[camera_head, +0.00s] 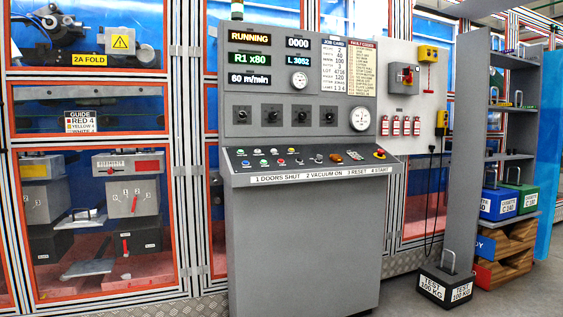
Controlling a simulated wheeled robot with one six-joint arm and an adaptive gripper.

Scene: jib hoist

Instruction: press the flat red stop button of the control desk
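The grey control desk (305,235) stands upright in the middle of the view. Its sloped top carries rows of small coloured buttons and switches, among them green, white and blue ones. A small red button (281,162) sits in the left half of this panel; it is too small to tell its exact shape. A larger red knob on a yellow base (380,154) sits at the panel's right end. My gripper is not in view.
The desk's upright panel (260,95) holds displays, several knobs and gauges. Framed machine guards stand behind on the left. Red padlocks (406,126) hang on a board to the right. A black test weight (445,285) stands on the floor right of the desk, before a shelf rack.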

